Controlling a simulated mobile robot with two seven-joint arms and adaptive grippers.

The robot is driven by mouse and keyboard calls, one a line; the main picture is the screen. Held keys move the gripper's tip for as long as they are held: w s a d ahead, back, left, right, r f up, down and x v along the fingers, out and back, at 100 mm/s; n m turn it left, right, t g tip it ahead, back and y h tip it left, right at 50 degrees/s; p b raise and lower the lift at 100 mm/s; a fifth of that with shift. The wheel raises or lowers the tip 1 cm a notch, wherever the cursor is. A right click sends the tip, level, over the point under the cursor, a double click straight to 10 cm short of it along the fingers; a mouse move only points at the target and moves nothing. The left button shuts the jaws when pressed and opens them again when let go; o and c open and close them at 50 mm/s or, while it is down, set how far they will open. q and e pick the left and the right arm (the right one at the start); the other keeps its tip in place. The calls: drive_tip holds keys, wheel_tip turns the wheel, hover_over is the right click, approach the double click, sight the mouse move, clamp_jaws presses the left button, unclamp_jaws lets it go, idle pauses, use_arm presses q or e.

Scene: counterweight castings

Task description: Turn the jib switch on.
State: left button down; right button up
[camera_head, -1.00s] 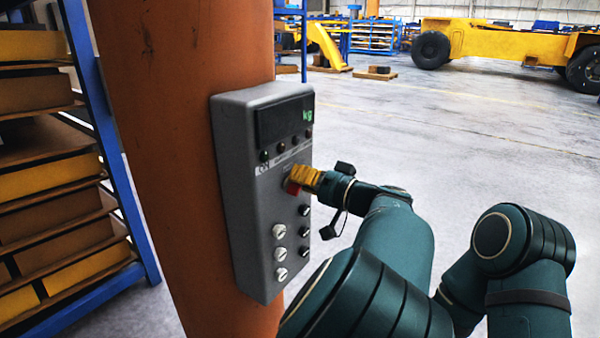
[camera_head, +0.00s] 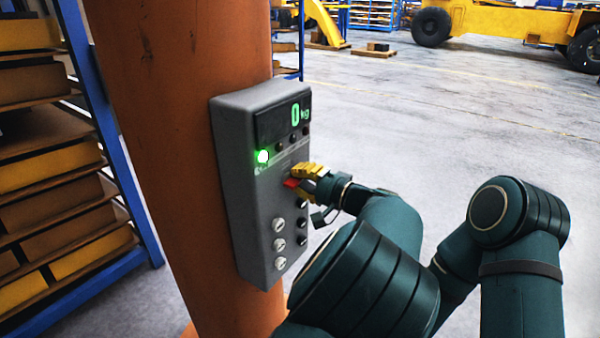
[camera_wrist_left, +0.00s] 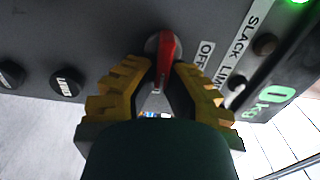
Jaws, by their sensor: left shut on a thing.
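A grey control box (camera_head: 240,215) is fixed to an orange column. Its red jib switch handle (camera_head: 291,183) is on the front face and also shows in the left wrist view (camera_wrist_left: 166,55), near an OFF label. My left gripper (camera_head: 306,176), with yellow fingers, is shut on the handle; in the left wrist view the fingers (camera_wrist_left: 160,85) stand on both sides of it. A green lamp (camera_head: 262,157) is lit at the box's upper left. The display (camera_head: 284,119) reads 0 kg in green. My right gripper is not in view.
White knobs (camera_head: 278,245) and black knobs (camera_head: 302,221) sit low on the box, close under my gripper. A blue rack (camera_head: 112,165) with yellow and brown boxes stands left of the orange column (camera_head: 160,120). The floor to the right is open.

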use_arm(q)
drive_tip(key=shift+a, duration=0.1)
idle(0.5)
drive_tip(key=c, duration=1)
unclamp_jaws()
drive_tip(key=shift+c, duration=0.2)
